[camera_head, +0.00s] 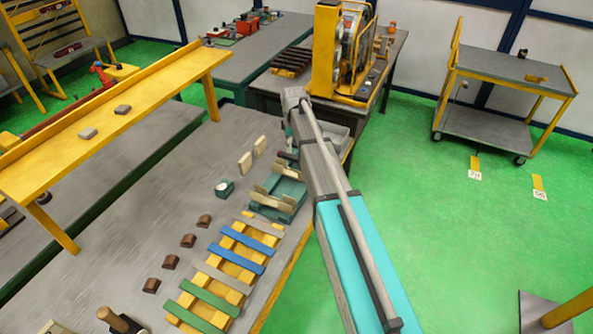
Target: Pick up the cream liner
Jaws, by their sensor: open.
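Two cream liners stand on the grey bench: one flat cream piece (245,163) and another cream piece (260,146) just behind it to the right. Cream strips also lie on a teal fixture (272,208) in front of them; I cannot tell which piece is the task's liner. My gripper (288,156) shows only as a small dark part beside my arm, right of the cream pieces and apart from them. It is open and appears empty; most of it is hidden behind my arm.
A rack of blue, green and yellow bars (240,251) lies at the front, with several brown blocks to its left. A small dark-green gauge (224,188) stands near the fixture. A yellow shelf (105,133) overhangs the bench's left. The bench between shelf and blocks is clear.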

